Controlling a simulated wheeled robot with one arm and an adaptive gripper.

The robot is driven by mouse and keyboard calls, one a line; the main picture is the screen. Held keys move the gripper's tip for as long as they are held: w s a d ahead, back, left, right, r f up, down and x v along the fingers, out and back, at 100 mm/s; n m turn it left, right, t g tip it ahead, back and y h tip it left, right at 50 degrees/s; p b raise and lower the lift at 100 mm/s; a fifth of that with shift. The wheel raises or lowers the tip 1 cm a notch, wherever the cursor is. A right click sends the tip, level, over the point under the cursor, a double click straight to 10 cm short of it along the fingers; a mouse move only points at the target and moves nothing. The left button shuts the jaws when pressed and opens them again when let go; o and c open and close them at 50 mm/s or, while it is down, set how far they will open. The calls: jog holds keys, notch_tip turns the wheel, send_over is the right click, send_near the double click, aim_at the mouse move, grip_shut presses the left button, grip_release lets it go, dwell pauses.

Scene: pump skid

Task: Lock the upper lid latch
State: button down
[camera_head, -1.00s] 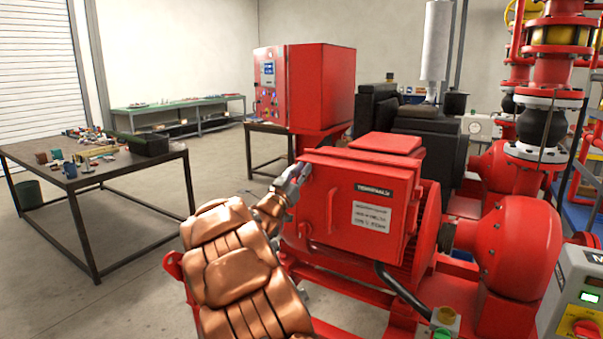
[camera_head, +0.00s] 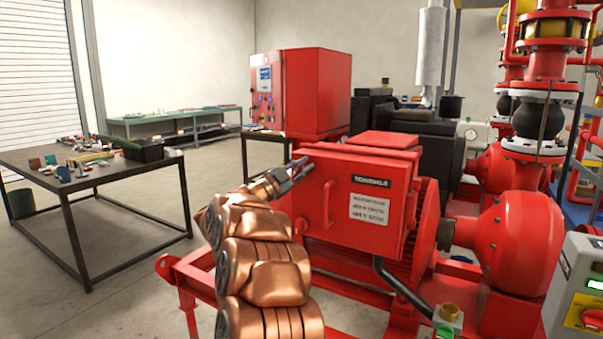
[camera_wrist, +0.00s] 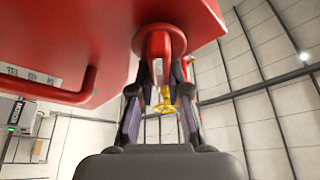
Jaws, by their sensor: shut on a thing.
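The red terminal box (camera_head: 350,172) stands in the middle of the head view, its lid facing front with a "TERMINALS" plate and a bar handle (camera_head: 327,203). In the wrist view the box (camera_wrist: 60,35) fills the upper left. A red rounded latch (camera_wrist: 158,45) sticks out at its edge there. My gripper (camera_wrist: 161,72) has one finger on each side of the latch and is shut on it. In the head view my gripper (camera_head: 303,166) is at the box's upper left edge, and it hides the latch.
A red control cabinet (camera_head: 315,92) stands behind the box. Red pump casings and pipes (camera_head: 520,245) are on the right. A dark table (camera_head: 85,185) with small items is at the left. A red frame rail (camera_head: 190,272) runs low beside my arm.

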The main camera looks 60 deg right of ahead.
notch_tip(320, 180, down, 2)
jog(key=m+y+b, duration=0.1)
jog(key=m, duration=0.2)
jog(key=m+g+y+b, duration=0.1)
jog(key=m, duration=0.3)
jog(key=shift+y, duration=0.3)
jog(key=shift+m+y+b, duration=0.45)
jog(key=shift+m+y, duration=0.05)
jog(key=shift+m, duration=0.8)
jog(key=shift+w+a+r, duration=0.1)
jog(key=shift+r, duration=0.15)
jog(key=c, duration=1.4)
grip_release()
jog(key=shift+o, duration=1.4)
jog(key=shift+w+f, duration=0.15)
jog(key=shift+s+d+m, duration=0.2)
jog(key=shift+s+m, duration=0.1)
jog(key=shift+a, duration=0.1)
jog(key=v, duration=1.2)
